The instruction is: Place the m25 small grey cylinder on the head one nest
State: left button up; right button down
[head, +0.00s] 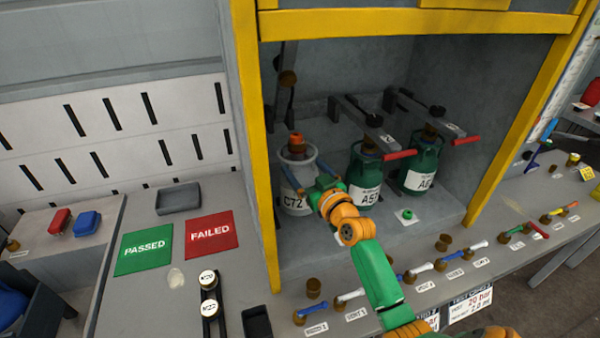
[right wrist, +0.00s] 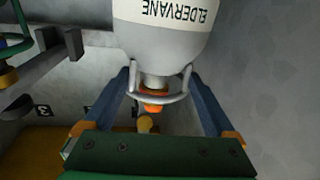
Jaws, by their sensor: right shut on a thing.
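The small grey cylinder (head: 296,201), labelled C72, is upright at the left side of the yellow-framed bay, with an orange valve on top. My right gripper (head: 304,172) is shut on it, with blue fingers on both sides of its upper part. In the right wrist view the cylinder (right wrist: 165,38) appears upside down, its collar and orange valve between the fingers (right wrist: 160,100). The head one nest is not visible; the cylinder and my arm may cover it. I cannot tell whether the cylinder's base touches the bay floor. My left gripper is not in view.
Two green cylinders (head: 365,175) (head: 418,168) stand to the right under grey head arms with red handles (head: 400,154). A green button (head: 407,215) is on the bay floor. The yellow frame post (head: 257,150) is close on the left. Valves and fittings line the front bench.

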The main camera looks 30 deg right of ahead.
notch_tip(320, 180, down, 5)
jog(key=shift+f+b, duration=0.1)
jog(key=shift+b, duration=0.7)
grip_release()
jog(key=shift+s, duration=0.1)
send_near(304, 185)
jog(key=shift+s+d+f, duration=0.15)
jog(key=shift+s+f, duration=0.1)
jog(key=shift+s, duration=0.35)
